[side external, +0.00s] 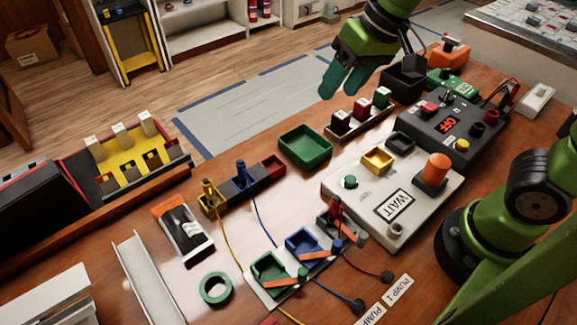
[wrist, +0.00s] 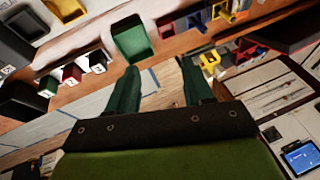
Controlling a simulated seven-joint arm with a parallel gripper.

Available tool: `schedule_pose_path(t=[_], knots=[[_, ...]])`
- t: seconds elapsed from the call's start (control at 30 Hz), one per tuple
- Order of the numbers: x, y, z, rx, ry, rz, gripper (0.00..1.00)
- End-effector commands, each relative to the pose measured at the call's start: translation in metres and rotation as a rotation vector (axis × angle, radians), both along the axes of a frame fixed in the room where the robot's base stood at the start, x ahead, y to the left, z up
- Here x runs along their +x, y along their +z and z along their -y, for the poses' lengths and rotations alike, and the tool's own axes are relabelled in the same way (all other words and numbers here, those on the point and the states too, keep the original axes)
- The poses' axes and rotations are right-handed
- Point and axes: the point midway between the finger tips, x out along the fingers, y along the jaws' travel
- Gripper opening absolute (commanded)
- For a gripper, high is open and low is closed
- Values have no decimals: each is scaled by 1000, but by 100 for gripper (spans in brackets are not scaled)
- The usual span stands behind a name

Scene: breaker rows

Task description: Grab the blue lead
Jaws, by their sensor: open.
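The blue lead has a blue plug (side external: 240,172) standing upright in the blue middle section of a yellow, blue and red holder (side external: 272,167). Its thin blue cable (side external: 262,222) runs over the white surface toward the breakers. A blue part of that row shows at the top of the wrist view (wrist: 197,19), too small to make out the plug clearly. My gripper (side external: 340,93) is open and empty, high above the table, to the upper right of the lead and well apart from it. Its two green fingers also show in the wrist view (wrist: 159,68).
A yellow lead (side external: 209,190) stands left of the blue one. A green tray (side external: 305,147) lies right of the holder. A WAIT panel (side external: 395,198), a dark OFF box (side external: 450,125) and breakers with orange levers (side external: 272,277) stand nearby. A green tape ring (side external: 215,289) lies in front.

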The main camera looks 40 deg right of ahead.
Motion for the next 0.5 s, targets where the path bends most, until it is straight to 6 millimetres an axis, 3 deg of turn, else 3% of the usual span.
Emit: schedule_pose_path(t=[0.1,0.3,0.5], knots=[[36,-7,-36,-50,75,-89,51],[85,-27,-98,-154,158,-210,51],[114,-37,-142,-236,168,-275,51]])
